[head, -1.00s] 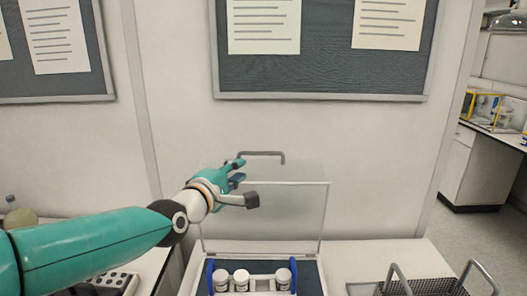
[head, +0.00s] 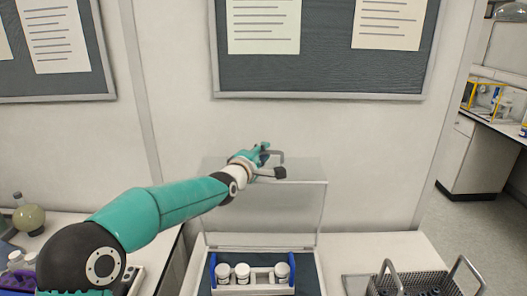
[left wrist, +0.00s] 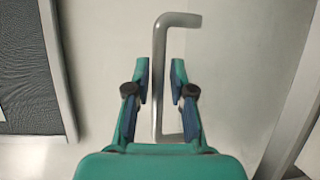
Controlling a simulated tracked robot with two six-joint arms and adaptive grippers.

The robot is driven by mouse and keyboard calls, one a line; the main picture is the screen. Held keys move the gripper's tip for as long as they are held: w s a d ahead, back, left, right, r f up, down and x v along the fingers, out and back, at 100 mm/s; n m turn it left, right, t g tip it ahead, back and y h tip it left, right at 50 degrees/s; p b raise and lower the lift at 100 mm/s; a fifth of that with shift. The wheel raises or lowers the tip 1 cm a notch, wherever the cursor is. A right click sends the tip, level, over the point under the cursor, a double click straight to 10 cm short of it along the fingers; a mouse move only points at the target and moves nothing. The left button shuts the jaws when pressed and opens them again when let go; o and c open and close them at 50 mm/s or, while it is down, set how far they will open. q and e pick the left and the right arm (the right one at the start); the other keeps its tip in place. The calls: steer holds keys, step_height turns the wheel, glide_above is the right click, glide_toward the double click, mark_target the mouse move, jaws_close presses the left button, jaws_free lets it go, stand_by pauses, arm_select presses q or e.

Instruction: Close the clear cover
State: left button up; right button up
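The clear cover (head: 265,215) stands raised and open behind a tray, with a grey bar handle (head: 282,158) at its top. My left gripper (head: 274,160) is at the handle. In the left wrist view the handle (left wrist: 158,80) runs between the two open fingers of my left gripper (left wrist: 160,85), with a gap on each side. The fingers' blue pads face the bar and do not appear to touch it. My right gripper is not in view.
Under the cover, a blue-ended rack (head: 262,289) holds several white-capped vials. A wire basket (head: 420,284) stands at the right. A round flask (head: 28,216) is at the far left. A wall with notice boards (head: 320,90) rises behind.

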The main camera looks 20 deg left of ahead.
arm_select(q)
jaws_close()
